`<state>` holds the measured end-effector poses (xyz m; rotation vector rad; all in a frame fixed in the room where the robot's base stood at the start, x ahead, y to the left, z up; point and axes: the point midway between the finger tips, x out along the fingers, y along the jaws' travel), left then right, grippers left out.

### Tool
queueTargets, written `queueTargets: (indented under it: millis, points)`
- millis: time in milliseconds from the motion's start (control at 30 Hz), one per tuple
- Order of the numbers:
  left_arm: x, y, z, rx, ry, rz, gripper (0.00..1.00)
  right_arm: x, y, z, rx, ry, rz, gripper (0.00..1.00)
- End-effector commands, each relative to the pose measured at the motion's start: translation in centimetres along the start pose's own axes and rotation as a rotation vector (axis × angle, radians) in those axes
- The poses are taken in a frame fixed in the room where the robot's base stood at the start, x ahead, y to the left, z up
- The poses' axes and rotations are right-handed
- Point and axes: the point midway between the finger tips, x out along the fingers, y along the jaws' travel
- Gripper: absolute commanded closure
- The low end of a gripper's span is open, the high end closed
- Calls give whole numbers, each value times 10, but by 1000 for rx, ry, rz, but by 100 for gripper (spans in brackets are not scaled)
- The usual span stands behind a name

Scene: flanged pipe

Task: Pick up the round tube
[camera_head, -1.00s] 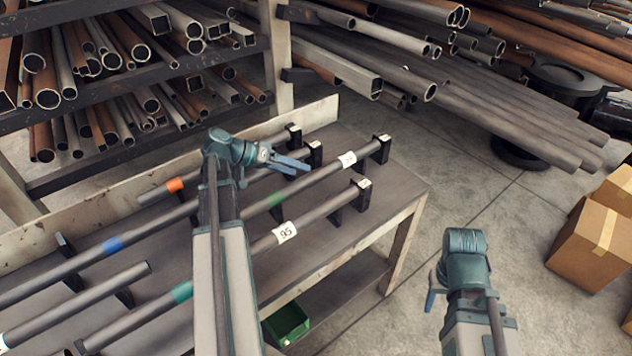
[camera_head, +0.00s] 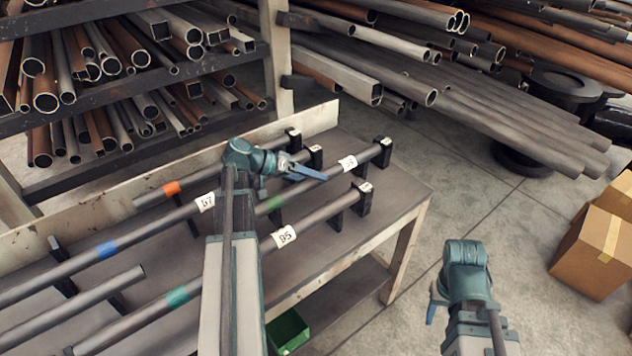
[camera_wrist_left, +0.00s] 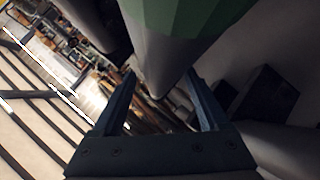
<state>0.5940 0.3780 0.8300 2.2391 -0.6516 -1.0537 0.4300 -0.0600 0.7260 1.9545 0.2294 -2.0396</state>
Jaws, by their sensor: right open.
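Several long grey round tubes lie on black supports across the workbench. One has a green band (camera_head: 274,203) and a white tag (camera_head: 348,162). A nearer one carries a tag reading 95 (camera_head: 284,236) and a teal band (camera_head: 177,296). My left gripper (camera_head: 312,174) is over the green-banded tube, just behind its tag. In the left wrist view its blue fingers are apart, with a grey tube (camera_wrist_left: 165,55) and a green band (camera_wrist_left: 190,15) ahead of the gap; I cannot tell whether they touch. My right gripper (camera_head: 434,303) hangs open off the bench's right side.
The workbench (camera_head: 405,192) has a raised back board. Behind it stands a rack (camera_head: 130,148) of pipes, with more pipes stacked back right. A green bin (camera_head: 288,331) is below the bench front. Cardboard boxes (camera_head: 592,250) sit at right; floor between is clear.

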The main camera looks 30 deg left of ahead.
Motion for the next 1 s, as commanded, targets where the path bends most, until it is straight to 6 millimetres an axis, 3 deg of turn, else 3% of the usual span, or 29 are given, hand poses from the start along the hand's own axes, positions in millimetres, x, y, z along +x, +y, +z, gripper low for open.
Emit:
queueTargets:
  millis: [67, 400, 1000]
  points:
    - [0, 0, 0, 0, 0, 0, 39, 0, 0, 0, 0, 0, 0, 50]
    - [0, 0, 0, 0, 0, 0, 100, 0, 0, 0, 0, 0, 0, 50]
    - [0, 0, 0, -1, 0, 0, 100, 0, 0, 0, 0, 0, 0, 50]
